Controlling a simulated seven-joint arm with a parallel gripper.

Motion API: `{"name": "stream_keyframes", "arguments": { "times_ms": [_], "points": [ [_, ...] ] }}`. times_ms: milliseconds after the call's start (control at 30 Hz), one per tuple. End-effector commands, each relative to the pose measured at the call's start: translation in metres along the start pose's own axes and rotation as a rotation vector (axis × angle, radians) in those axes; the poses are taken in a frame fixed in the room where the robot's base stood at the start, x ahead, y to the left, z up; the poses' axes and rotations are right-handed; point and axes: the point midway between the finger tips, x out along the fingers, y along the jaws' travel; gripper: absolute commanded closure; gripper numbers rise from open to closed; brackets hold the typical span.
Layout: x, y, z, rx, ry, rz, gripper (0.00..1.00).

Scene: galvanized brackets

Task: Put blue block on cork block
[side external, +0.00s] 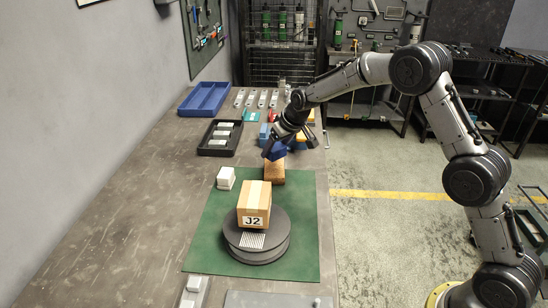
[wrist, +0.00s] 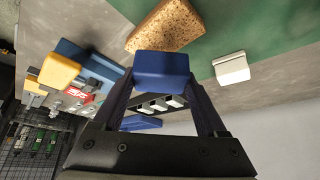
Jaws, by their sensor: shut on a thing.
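My gripper (side external: 272,146) is shut on the blue block (side external: 276,153). In the wrist view the blue block (wrist: 162,72) sits between the two fingertips (wrist: 162,88). The brown, speckled cork block (side external: 274,173) stands on the green mat, just below the blue block in the side view. In the wrist view the cork block (wrist: 163,27) lies beyond the blue block, with its top face bare. The blue block appears held above the cork block's level; whether they touch is not clear in the side view.
A cardboard box marked J2 (side external: 254,203) sits on a round dark turntable (side external: 256,246) on the green mat (side external: 205,235). A white block (side external: 226,178) stands left of the cork block. A black tray (side external: 220,138) and a blue tray (side external: 204,99) lie farther back. The left tabletop is clear.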

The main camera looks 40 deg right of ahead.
Motion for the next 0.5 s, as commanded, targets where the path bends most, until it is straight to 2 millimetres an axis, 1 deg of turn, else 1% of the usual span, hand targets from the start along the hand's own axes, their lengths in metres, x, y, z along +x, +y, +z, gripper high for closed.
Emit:
{"name": "stream_keyframes", "arguments": {
  "times_ms": [167,367,500],
  "points": [
    [0.011,0.0,-0.003,0.0,0.002,0.0,0.9],
    [0.034,0.0,0.011,0.001,-0.001,0.0,0.9],
    [0.037,0.0,0.012,0.001,0.003,0.0,0.9]
  ]
}}
